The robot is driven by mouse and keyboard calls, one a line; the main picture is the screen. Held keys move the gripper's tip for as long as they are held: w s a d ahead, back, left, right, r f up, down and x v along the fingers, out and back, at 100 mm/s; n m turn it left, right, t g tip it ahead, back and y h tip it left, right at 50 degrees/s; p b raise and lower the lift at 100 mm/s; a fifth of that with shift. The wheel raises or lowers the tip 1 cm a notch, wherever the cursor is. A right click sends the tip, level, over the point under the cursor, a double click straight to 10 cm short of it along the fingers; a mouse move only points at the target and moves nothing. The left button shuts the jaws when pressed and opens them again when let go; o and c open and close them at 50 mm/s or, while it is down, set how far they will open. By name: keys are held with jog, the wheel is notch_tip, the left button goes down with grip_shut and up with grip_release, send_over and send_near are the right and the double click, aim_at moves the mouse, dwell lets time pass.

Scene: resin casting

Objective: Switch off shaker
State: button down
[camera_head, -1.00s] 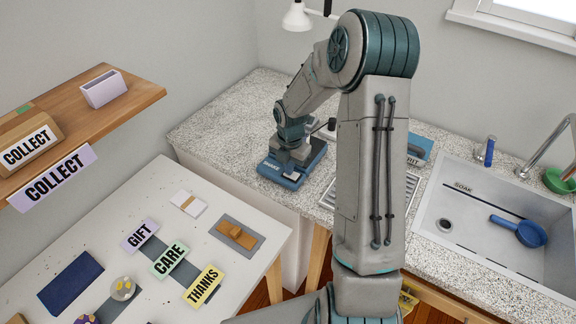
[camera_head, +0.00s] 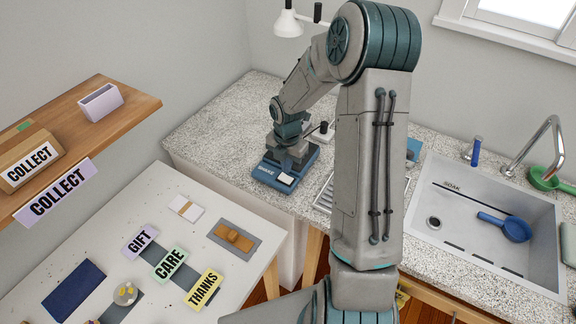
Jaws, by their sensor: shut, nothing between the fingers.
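The shaker (camera_head: 271,175) is a blue, low box marked SHAKE on the speckled counter, at the centre of the head view. A small white piece (camera_head: 286,180) shows on its front right corner; I cannot tell what position it is in. My gripper (camera_head: 291,160) is shut and empty, pointing down over the shaker. My gripper and wrist hide the shaker's middle and back. I cannot tell whether the fingers touch it.
A sink (camera_head: 433,240) marked SOAK, holding a blue ladle (camera_head: 515,229), is at right. A lower white table (camera_head: 150,200) with GIFT, CARE and THANKS signs stands front left. A wooden shelf (camera_head: 130,95) juts out above it. A white lamp (camera_head: 288,24) hangs behind my arm.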

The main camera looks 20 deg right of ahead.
aim_at(287, 180)
notch_tip(287, 180, up, 10)
jog(key=b, duration=0.1)
jog(key=shift+f, duration=0.2)
jog(key=s+a+r+m+t+b, duration=0.1)
jog(key=s+r+m, duration=0.3)
jog(key=s+m, duration=0.7)
jog(key=s+a+r+m+t+b, duration=0.2)
jog(key=s+a+r+m, duration=0.2)
jog(key=s+m, duration=0.7)
jog(key=m, duration=0.4)
jog(key=shift+s+r+t, duration=0.3)
jog(key=shift+s+r, duration=0.1)
jog(key=shift+a, duration=0.1)
